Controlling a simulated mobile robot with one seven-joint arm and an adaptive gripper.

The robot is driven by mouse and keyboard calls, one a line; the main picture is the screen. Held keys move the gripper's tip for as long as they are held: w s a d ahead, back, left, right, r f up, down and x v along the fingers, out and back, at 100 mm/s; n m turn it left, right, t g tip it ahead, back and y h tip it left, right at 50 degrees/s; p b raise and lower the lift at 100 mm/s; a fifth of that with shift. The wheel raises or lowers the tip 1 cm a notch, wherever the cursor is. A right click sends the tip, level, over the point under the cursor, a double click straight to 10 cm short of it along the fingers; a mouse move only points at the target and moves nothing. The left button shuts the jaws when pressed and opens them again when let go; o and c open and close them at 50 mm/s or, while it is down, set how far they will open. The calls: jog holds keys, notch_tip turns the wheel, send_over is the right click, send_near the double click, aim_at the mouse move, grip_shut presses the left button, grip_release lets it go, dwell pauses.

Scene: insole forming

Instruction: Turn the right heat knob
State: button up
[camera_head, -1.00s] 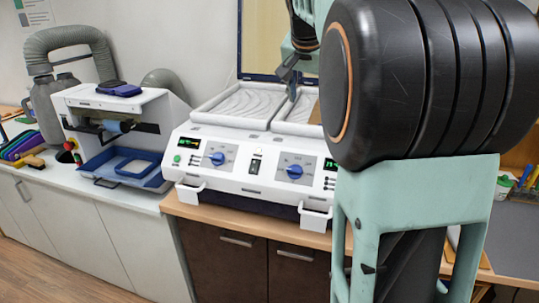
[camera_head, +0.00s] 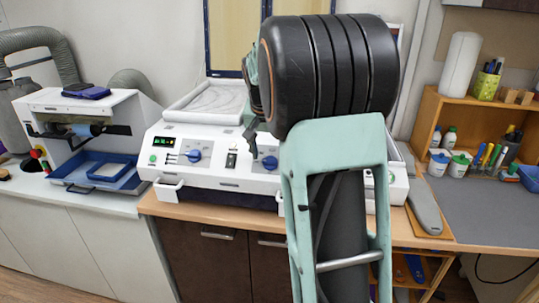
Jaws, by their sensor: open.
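The white insole forming machine (camera_head: 220,183) stands on the wooden counter, with two blue knobs on its front panel. The left heat knob (camera_head: 193,155) is fully visible. The right heat knob (camera_head: 270,163) shows just left of my arm, which covers the panel beside it. My gripper (camera_head: 251,135) is mostly hidden behind my arm; a dark finger part shows above and left of the right knob. It appears apart from the knob, and nothing is seen in it.
A grinding machine with a blue tray (camera_head: 95,172) stands left. A grey pad (camera_head: 425,210) lies on the counter right of my arm. Further right are a wooden shelf (camera_head: 430,115), bottles and pens. The machine's white front handles (camera_head: 168,190) stick out below the panel.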

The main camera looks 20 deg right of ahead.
jog(key=shift+x, duration=1)
jog(key=c, duration=1.2)
jog(key=shift+o, duration=0.2)
